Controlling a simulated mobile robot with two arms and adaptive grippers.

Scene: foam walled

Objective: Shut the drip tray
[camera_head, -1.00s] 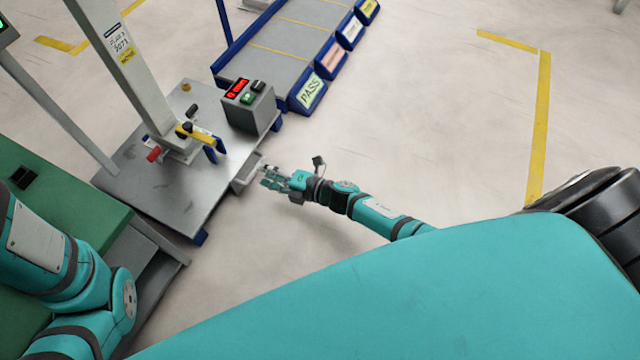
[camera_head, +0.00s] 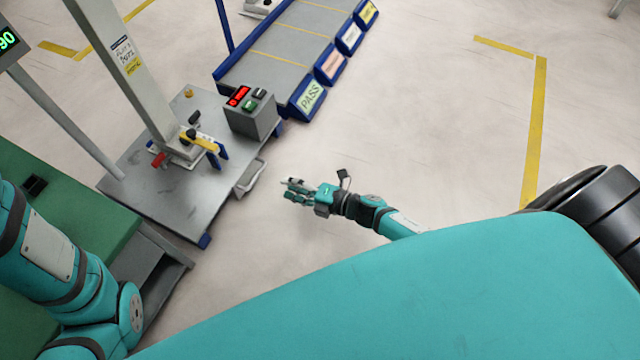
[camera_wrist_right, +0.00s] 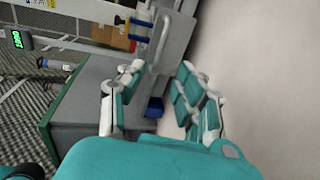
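The drip tray (camera_head: 250,177) is a small light-grey tray with a pale rim at the right edge of the metal workstation table. It sticks out past the tabletop edge in the head view. In the right wrist view a pale bar (camera_wrist_right: 161,42), which looks like its handle, shows beyond the fingers. My right gripper (camera_head: 286,188) is to the right of the tray, apart from it, over the floor. In the right wrist view its two fingers (camera_wrist_right: 160,95) are spread with nothing between them. My left arm shows at the left, but its gripper is out of view.
The metal table (camera_head: 170,205) carries a press column (camera_head: 125,65), a clamp with a yellow handle (camera_head: 198,141) and a grey control box (camera_head: 252,113). A conveyor with labelled blue bins (camera_head: 310,97) stands behind. A green bench (camera_head: 70,205) is at left. The floor at right is clear.

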